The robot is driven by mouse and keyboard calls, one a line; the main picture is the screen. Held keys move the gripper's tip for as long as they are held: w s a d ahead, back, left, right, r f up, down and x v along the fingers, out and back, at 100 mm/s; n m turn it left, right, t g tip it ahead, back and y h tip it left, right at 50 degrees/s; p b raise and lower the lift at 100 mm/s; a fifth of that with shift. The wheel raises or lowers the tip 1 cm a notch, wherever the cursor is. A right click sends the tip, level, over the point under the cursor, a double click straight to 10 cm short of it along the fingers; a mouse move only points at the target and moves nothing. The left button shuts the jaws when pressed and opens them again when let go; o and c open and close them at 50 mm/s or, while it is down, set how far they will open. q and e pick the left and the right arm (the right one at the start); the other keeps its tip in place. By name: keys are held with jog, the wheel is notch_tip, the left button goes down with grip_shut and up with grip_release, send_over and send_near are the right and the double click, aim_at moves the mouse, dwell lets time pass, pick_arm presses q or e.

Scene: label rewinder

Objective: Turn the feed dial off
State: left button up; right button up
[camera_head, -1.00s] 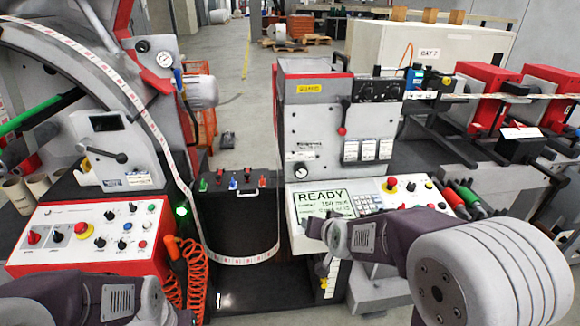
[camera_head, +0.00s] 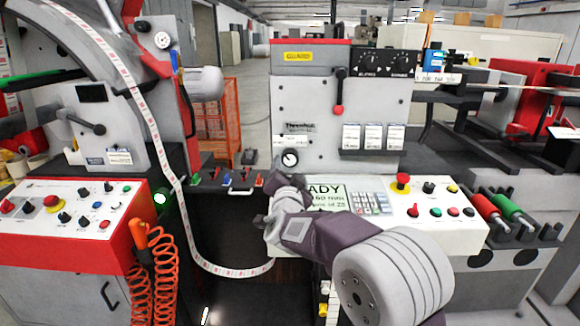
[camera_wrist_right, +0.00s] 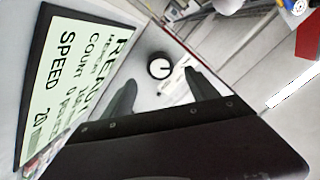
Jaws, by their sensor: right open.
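A round black dial with a white face (camera_head: 290,158) sits low on the grey front panel of the machine, above the READY screen (camera_head: 328,194). Its small label is unreadable, so I cannot confirm that it is the feed dial. In the right wrist view the dial (camera_wrist_right: 159,67) shows just beyond and between my fingertips, apart from them. My right gripper (camera_head: 268,198) is below and slightly left of the dial, covering the screen's left part. In the wrist view the right gripper (camera_wrist_right: 161,88) is open and empty. My left gripper is out of view.
A keypad (camera_head: 369,203) and a red mushroom button (camera_head: 402,181) sit right of the screen. A lever with a red knob (camera_head: 338,100) hangs above the dial. A white label strip (camera_head: 166,160) loops down at left, beside a red control box (camera_head: 70,225).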

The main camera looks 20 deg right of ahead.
aim_at(289, 161)
jog(key=x, duration=0.6)
jog(key=shift+w+f, duration=0.1)
jog(key=shift+w, duration=0.05)
jog(key=c, duration=1.4)
jog(key=shift+o, duration=0.2)
jog(key=shift+m, duration=0.3)
jog(key=m+b, duration=0.2)
jog(key=m, duration=0.1)
jog(key=shift+a+f, duration=0.1)
jog(key=shift+f, duration=0.05)
jog(key=shift+m+b, duration=1.15)
jog(key=shift+m, duration=0.85)
